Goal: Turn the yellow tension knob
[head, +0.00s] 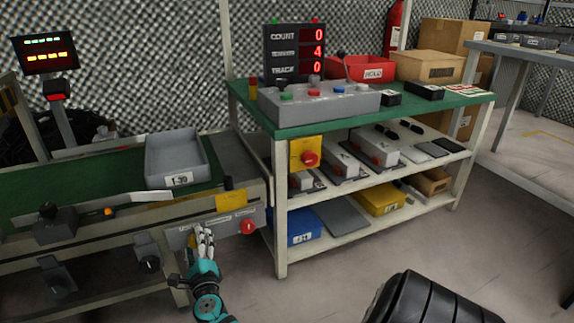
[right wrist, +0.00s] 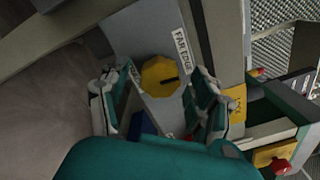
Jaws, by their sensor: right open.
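The yellow knob (right wrist: 161,76) is a faceted disc with a dark pointer mark toward its right side. It sits on a grey panel (right wrist: 138,32) beside a white label reading "FAR EDGE" (right wrist: 183,52). My right gripper (right wrist: 152,96) is open, with one finger on each side of the knob in the right wrist view. I see no clear contact between fingers and knob. My left gripper is not in view.
A red button (head: 248,227) is on the panel right of my gripper, below a yellow plate (head: 231,201). A grey tote (head: 176,159) sits on the green conveyor belt (head: 90,187). A green-topped bench (head: 310,127) with loaded shelves stands to the right.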

